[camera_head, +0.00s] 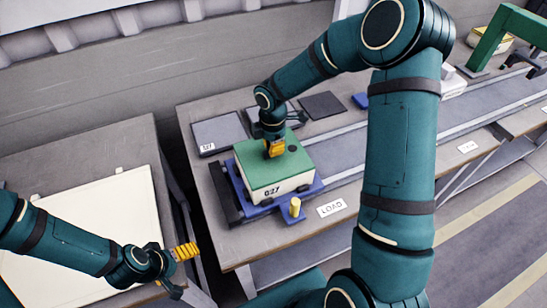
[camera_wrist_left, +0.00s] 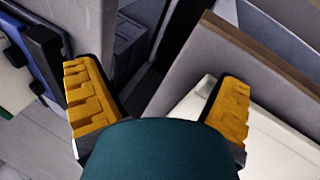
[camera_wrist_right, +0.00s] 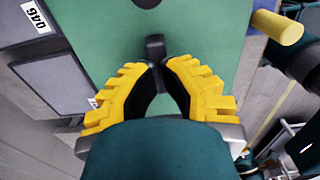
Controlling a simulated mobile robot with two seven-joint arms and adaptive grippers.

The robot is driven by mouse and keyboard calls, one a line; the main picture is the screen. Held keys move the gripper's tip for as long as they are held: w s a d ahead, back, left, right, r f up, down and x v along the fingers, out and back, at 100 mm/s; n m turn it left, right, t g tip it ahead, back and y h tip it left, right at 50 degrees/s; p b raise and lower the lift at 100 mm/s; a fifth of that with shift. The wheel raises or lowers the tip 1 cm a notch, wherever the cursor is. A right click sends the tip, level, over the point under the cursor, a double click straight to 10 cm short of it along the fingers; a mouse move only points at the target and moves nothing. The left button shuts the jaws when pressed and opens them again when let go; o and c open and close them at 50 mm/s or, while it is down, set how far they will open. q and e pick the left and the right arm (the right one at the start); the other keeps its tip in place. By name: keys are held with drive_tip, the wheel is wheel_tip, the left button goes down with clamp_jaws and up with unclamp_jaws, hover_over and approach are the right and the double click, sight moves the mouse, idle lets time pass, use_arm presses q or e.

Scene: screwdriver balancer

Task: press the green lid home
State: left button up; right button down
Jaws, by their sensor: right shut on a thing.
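The green lid (camera_head: 265,168) lies on top of a white box (camera_head: 285,188) marked G27. I cannot tell whether any gap remains between lid and box. The box sits on a blue fixture (camera_head: 262,209) on the workbench. My right gripper (camera_head: 273,149) is over the lid's middle. In the right wrist view its fingertips (camera_wrist_right: 160,66) close on the dark handle (camera_wrist_right: 155,46) standing on the green lid (camera_wrist_right: 100,40). My left gripper (camera_head: 184,252) is away at the lower left, beside the other table. In the left wrist view its fingers (camera_wrist_left: 160,105) are wide apart and empty.
A yellow knob (camera_head: 295,207) stands at the fixture's front corner and also shows in the right wrist view (camera_wrist_right: 278,27). Grey pads (camera_head: 219,133) lie behind the box. A cream-topped table (camera_head: 85,230) stands at left, with a gap before the workbench (camera_head: 330,228).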

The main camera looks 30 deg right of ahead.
drive_tip(key=shift+r+p, duration=2)
drive_tip(key=shift+r, duration=0.6)
drive_tip(key=shift+f, duration=0.1)
